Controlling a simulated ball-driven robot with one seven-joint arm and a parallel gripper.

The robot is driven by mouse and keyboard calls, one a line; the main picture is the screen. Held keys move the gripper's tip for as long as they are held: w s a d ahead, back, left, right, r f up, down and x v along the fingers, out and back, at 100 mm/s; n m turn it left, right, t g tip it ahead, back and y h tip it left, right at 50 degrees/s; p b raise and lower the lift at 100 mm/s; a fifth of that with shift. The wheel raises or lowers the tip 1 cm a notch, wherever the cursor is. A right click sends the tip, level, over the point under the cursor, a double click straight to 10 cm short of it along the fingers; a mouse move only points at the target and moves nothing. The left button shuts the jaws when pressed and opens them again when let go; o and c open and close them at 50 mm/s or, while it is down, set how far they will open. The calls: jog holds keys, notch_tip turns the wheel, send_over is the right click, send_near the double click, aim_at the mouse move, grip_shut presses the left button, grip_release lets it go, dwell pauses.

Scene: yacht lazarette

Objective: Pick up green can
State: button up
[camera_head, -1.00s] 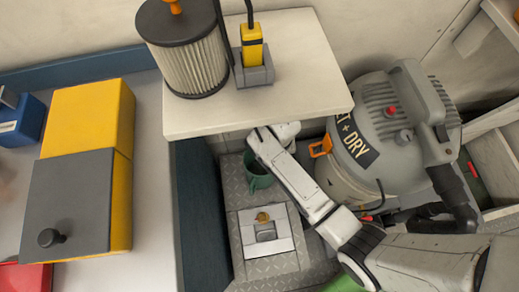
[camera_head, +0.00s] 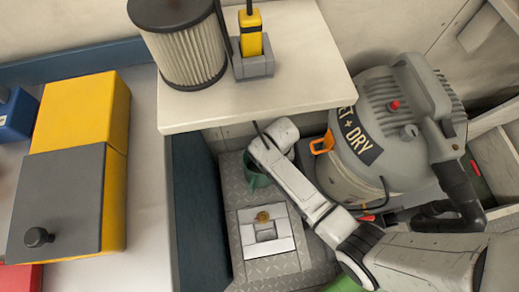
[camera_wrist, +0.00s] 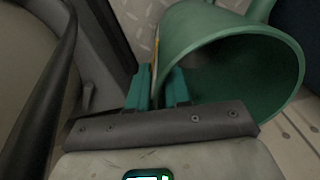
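The green can (camera_wrist: 285,65) lies close in front of my gripper (camera_wrist: 157,88) in the wrist view, its wide mouth toward the camera. The two teal fingers are close together at the can's left rim, one outside the wall and one at the mouth, with the wall between them. The gripper looks shut on that wall. In the head view the can (camera_head: 259,179) shows partly beside the end of my arm, low over the grey diamond-plate floor. My arm hides the rest of it and the fingertips.
A wet and dry vacuum (camera_head: 385,130) with an orange latch stands right of the can. A white shelf (camera_head: 265,100) overhangs behind, holding a filter (camera_head: 190,50) and a yellow device (camera_head: 251,35). A dark blue panel (camera_head: 200,210) is at left. A floor hatch (camera_head: 265,235) lies in front.

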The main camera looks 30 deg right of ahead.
grip_shut()
dwell(1.1)
